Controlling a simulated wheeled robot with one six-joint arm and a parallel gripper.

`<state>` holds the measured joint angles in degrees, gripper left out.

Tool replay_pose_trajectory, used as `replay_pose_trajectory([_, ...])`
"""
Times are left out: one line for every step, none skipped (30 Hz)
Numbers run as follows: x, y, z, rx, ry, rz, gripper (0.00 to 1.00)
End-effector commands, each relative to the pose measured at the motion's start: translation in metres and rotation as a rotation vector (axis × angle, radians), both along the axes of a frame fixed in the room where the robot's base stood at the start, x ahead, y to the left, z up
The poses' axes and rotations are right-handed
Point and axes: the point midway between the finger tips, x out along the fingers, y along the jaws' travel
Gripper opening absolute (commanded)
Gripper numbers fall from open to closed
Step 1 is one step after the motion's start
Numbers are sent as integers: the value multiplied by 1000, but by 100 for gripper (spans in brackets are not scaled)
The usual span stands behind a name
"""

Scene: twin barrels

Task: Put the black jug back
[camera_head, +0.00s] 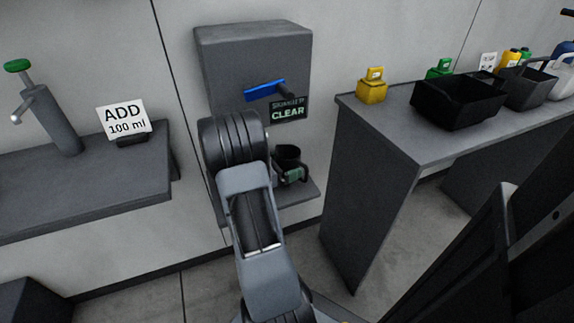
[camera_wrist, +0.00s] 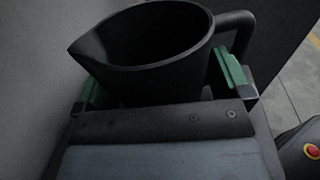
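The black jug (camera_head: 288,157) is at the lower shelf of the grey wall dispenser, partly hidden by my arm. In the wrist view the jug (camera_wrist: 150,45) looks upright and empty, its spout to the left and its handle to the right. My gripper (camera_wrist: 160,85) has its green fingers on either side of the jug's body, close against it. I cannot tell whether they press on it. In the head view one green finger of my gripper (camera_head: 293,174) shows in front of the jug.
The grey dispenser (camera_head: 255,50) has a blue lever (camera_head: 264,91) and a sign (camera_head: 287,110) reading "CLEAR". At left a shelf (camera_head: 80,195) holds a green-topped pump and an "ADD 100 ml" card (camera_head: 124,119).

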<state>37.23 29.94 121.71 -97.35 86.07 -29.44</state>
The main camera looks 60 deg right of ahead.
Motion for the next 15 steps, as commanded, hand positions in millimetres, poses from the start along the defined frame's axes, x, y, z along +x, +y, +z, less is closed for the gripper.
replay_pose_trajectory([0, 0, 0, 0, 0, 0, 100])
replay_pose_trajectory([0, 0, 0, 0, 0, 0, 100])
replay_pose_trajectory([0, 0, 0, 0, 0, 0, 100])
replay_pose_trajectory([0, 0, 0, 0, 0, 0, 100])
replay_pose_trajectory([0, 0, 0, 0, 0, 0, 100])
replay_pose_trajectory([0, 0, 0, 0, 0, 0, 100])
replay_pose_trajectory([0, 0, 1, 0, 0, 0, 100])
replay_pose_trajectory([0, 0, 2, 0, -1, 0, 100])
replay_pose_trajectory([0, 0, 5, 0, -1, 0, 100])
replay_pose_trajectory([1, 1, 6, 0, -1, 1, 100])
replay_pose_trajectory([3, 4, 5, 0, 0, 2, 100])
replay_pose_trajectory([6, 9, 6, 1, 0, 2, 100])
replay_pose_trajectory([8, 13, 6, 1, 1, 3, 100])
replay_pose_trajectory([10, 17, 6, 1, 1, 4, 100])
replay_pose_trajectory([13, 23, 6, 1, 0, 4, 100])
